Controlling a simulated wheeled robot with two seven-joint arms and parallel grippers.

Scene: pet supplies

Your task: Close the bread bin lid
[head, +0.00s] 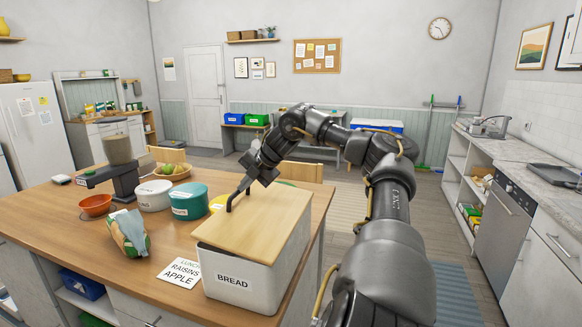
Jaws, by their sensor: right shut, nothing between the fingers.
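The bread bin (238,287) is a white box marked BREAD at the front right of the wooden table. My right gripper (231,207) is shut and empty, pointing down at the lid's far left part. Its fingertips are at or just above the lid; contact is unclear. My left gripper is not in view.
A note card (181,273) lies left of the bin.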

